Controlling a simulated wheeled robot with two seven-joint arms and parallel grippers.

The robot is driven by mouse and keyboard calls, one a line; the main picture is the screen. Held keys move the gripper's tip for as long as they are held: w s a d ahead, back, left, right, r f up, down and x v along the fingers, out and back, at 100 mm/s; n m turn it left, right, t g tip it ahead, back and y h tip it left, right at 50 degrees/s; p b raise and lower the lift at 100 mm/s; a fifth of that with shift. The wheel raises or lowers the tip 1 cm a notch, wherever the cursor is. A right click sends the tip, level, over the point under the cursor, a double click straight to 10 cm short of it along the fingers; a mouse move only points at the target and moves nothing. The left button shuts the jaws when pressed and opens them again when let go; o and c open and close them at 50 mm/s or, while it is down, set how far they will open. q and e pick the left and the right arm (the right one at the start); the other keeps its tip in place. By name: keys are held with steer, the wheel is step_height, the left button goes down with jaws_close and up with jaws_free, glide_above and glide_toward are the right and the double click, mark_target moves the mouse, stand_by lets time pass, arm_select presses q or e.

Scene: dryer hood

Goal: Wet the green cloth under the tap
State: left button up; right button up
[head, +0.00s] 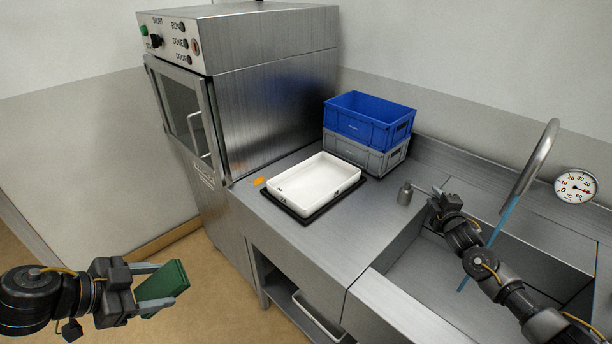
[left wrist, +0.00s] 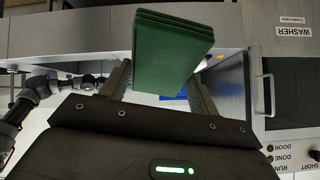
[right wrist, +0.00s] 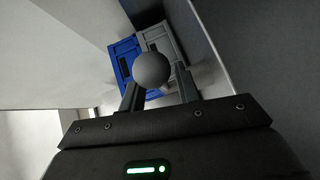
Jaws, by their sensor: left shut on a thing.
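The green cloth (head: 165,284) is a folded, layered pad, held out over the floor left of the counter. My left gripper (head: 150,283) is shut on it; it also fills the space between the fingers in the left wrist view (left wrist: 170,55). The curved tap (head: 535,165) stands over the sink (head: 440,275) at the right, with a blue stream of water (head: 500,222) falling into the basin. My right gripper (head: 434,198) is open beside a small grey knob (head: 405,194) on the counter. In the right wrist view, the round knob (right wrist: 152,70) appears just beyond the fingertips.
A white tray (head: 315,184) lies on a black mat on the counter. Blue (head: 369,120) and grey (head: 366,153) crates are stacked behind it. A steel washer (head: 265,95) stands at the back left. A round dial (head: 575,187) is at the right. Floor space around the cloth is clear.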

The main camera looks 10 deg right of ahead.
steer(key=shift+w+d, duration=0.1)
steer(key=shift+w, duration=0.45)
jaws_close()
